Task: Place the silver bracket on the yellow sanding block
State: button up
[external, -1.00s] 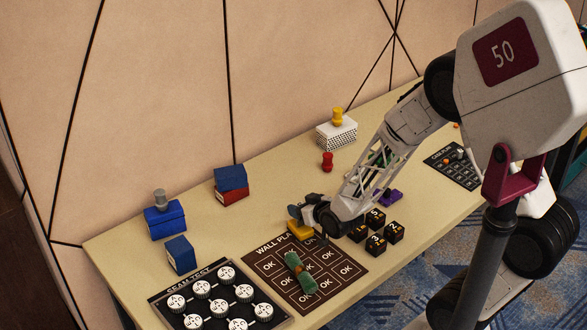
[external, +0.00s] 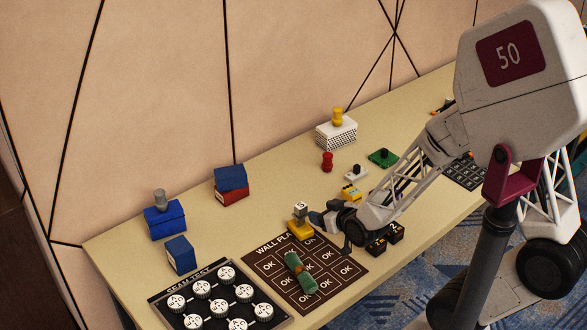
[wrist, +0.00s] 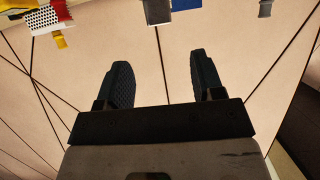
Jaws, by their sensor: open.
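The yellow sanding block (external: 299,233) sits at the back edge of the wall-plan mat. A small silver-grey piece that looks like the silver bracket (external: 300,210) rests upright on top of it. My gripper (external: 330,229) is open, just right of the block and apart from the bracket. In the wrist view my gripper (wrist: 161,77) shows two dark fingers spread with nothing between them.
The wall-plan mat (external: 334,263) holds a green roll (external: 301,272). Black numbered cubes (external: 377,247) stand beside my arm, partly hidden. A small yellow piece (external: 351,192), a white piece (external: 356,173) and a red peg (external: 327,161) stand behind it. The table (external: 265,215) left of the block is clear.

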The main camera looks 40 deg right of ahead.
jog(key=shift+s+r, duration=0.25)
jog(key=shift+s, duration=0.4)
jog(key=shift+r, duration=0.1)
jog(key=s+d+r+g, duration=0.2)
jog(key=s+r+g, duration=0.9)
jog(key=s+r, duration=0.8)
jog(key=v, duration=0.4)
jog(key=shift+w, duration=0.25)
